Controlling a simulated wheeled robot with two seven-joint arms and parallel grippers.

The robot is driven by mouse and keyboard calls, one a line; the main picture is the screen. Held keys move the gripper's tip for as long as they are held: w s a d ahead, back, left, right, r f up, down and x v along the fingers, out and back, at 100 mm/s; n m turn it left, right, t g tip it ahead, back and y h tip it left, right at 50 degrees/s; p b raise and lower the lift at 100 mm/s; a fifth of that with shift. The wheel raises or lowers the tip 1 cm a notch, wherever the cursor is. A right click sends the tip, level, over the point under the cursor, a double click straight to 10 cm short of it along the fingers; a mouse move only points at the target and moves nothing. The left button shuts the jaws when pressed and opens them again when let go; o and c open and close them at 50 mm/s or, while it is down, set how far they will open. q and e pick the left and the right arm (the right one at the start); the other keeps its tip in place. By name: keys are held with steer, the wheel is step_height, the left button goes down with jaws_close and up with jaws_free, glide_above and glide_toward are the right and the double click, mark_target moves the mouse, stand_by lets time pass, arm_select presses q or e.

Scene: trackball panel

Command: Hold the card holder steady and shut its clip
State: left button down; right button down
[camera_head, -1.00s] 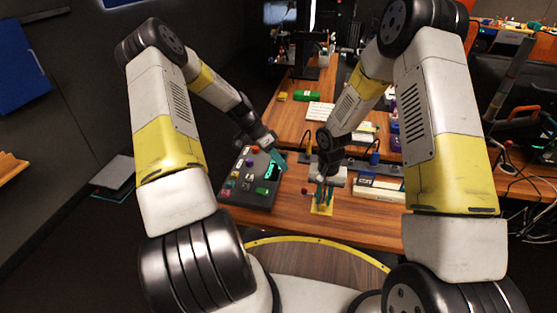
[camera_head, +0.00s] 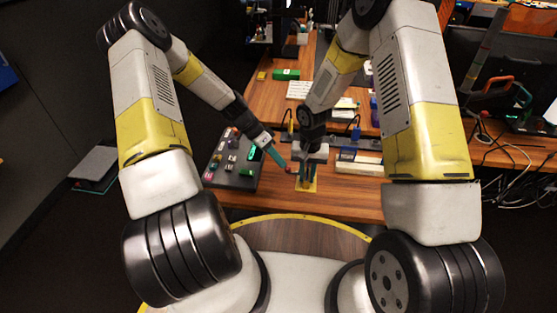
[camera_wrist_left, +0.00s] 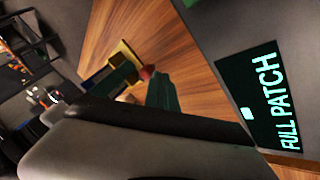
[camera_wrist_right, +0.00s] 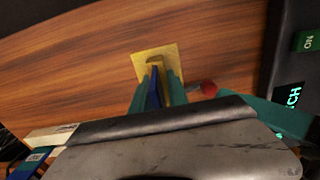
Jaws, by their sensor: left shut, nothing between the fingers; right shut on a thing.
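The card holder has a yellow base plate (camera_head: 313,186) on the wooden table, with a narrow blue upright part (camera_wrist_right: 154,88) in the right wrist view. My right gripper (camera_wrist_right: 156,92) is shut on this blue part, one teal finger on each side. A red ball (camera_wrist_right: 208,87), seemingly the clip's knob, sticks out beside the holder towards the panel. My left gripper (camera_head: 284,164) is shut and empty, its teal tips close beside the red ball, which also shows in the left wrist view (camera_wrist_left: 147,72). I cannot tell whether they touch. The clip's hinge is hidden.
A dark control panel (camera_head: 222,177) with coloured buttons and a lit screen reading "FULL PATCH" (camera_wrist_left: 262,95) stands left of the holder. A pale block (camera_head: 360,168) lies to the right. Bare table lies in front of the holder.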

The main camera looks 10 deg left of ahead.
arm_select(q)
steer(key=shift+s+n+t, duration=0.4)
steer(key=shift+s+n, duration=0.1)
steer(key=shift+n, duration=0.1)
steer(key=shift+s+n+t, duration=0.6)
steer(key=shift+s+n, duration=0.15)
steer(key=shift+n, duration=0.25)
steer(key=s+n+t, duration=0.1)
steer(key=s+d+n+t, duration=0.1)
steer(key=n, duration=0.1)
steer(key=shift+s+n+y, duration=0.2)
steer(key=shift+n+y, duration=0.1)
steer(key=shift+y, duration=0.1)
steer(key=shift+s+d+n+t, duration=0.25)
steer(key=shift+s+n+t, duration=0.05)
steer(key=shift+s, duration=0.1)
steer(key=shift+s+d, duration=0.7)
steer(key=shift+s, duration=0.1)
steer(key=shift+w, duration=0.15)
steer(key=shift+w, duration=0.7)
